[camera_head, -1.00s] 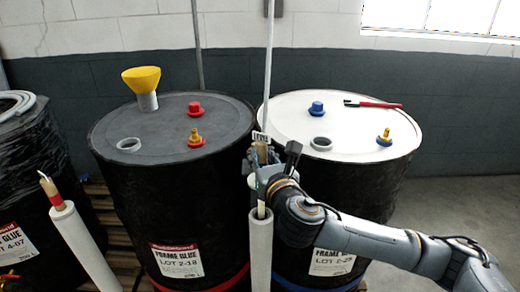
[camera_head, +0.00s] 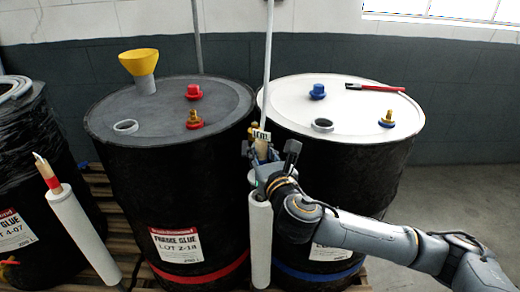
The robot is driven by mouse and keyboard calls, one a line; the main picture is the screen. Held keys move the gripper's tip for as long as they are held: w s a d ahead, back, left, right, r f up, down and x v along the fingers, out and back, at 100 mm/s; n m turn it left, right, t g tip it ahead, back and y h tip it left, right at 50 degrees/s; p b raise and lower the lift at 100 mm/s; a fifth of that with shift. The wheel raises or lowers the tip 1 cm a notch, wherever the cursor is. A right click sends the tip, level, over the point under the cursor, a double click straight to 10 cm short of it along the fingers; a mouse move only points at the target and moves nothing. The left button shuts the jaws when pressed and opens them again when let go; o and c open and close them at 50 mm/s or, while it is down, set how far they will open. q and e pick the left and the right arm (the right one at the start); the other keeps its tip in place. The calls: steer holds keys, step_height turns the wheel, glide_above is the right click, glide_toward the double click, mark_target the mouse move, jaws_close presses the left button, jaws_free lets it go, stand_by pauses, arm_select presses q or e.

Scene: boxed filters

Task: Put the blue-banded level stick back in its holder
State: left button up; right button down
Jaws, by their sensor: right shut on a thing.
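The level stick (camera_head: 266,75) is a long, thin, pale rod standing nearly upright between the two drums, with a small marked tag (camera_head: 261,135) low on it. My right gripper (camera_head: 262,152) is shut on the stick just below the tag. A white tube holder (camera_head: 260,245) stands upright directly below the gripper, in front of the drums. The gripper sits close over the tube's mouth. The stick's lower end and any blue band are hidden by the gripper and tube. My left gripper is not in view.
A grey-topped drum (camera_head: 165,112) bears a yellow funnel (camera_head: 139,63). A white-topped drum (camera_head: 350,105) bears a red-handled brush (camera_head: 375,88). A second white tube (camera_head: 85,238) at left holds a red-banded stick (camera_head: 47,174). A wrapped drum (camera_head: 25,150) stands at far left.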

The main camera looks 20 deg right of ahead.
steer(key=shift+f, duration=0.1)
steer(key=shift+f+b, duration=1.25)
steer(key=shift+f, duration=1)
steer(key=c, duration=1.1)
jaws_free()
steer(key=shift+o, duration=0.2)
steer(key=shift+r, duration=0.1)
